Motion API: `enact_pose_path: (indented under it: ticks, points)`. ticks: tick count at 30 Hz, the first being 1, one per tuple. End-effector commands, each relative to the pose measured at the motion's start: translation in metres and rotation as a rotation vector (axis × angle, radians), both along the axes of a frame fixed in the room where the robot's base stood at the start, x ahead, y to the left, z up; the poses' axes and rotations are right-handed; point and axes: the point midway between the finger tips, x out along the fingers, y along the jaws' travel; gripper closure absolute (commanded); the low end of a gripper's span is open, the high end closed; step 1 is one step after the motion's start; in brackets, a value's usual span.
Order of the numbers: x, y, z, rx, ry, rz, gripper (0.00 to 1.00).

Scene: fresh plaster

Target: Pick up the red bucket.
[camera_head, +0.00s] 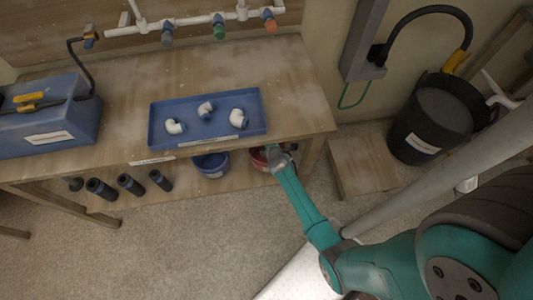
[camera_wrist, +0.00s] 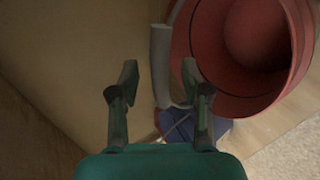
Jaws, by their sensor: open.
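The red bucket (camera_head: 257,162) stands on the low shelf under the bench, partly hidden by the bench edge and my arm. In the wrist view, the red bucket (camera_wrist: 298,85) fills the upper right, its round mouth facing the camera. My gripper (camera_head: 276,153) is at the bucket's right side in the head view. In the wrist view, my gripper (camera_wrist: 160,72) is open. A pale grey curved piece (camera_wrist: 160,55) beside the bucket shows between the fingers; I cannot tell whether it is the bucket's handle. The right finger overlaps the bucket's rim in the picture; contact cannot be told.
A blue bucket (camera_head: 211,165) stands left of the red one, with several dark cylinders (camera_head: 130,184) farther left. The bench top (camera_head: 285,85) overhangs the shelf and bears a blue tray (camera_head: 158,132) of white fittings. A black bucket (camera_head: 400,150) stands right.

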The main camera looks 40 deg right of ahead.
Motion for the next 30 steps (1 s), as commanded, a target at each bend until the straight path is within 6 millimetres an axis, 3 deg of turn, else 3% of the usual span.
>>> enact_pose_path:
  ticks: [12,18,30]
  points:
    - [0.0077,-0.0041,-0.0063,0.002,0.0,0.0,0.55]
    - [0.0076,-0.0039,-0.0062,0.002,0.0,0.0,1.0]
    - [0.0078,-0.0039,-0.0052,0.001,-0.001,0.0,1.0]
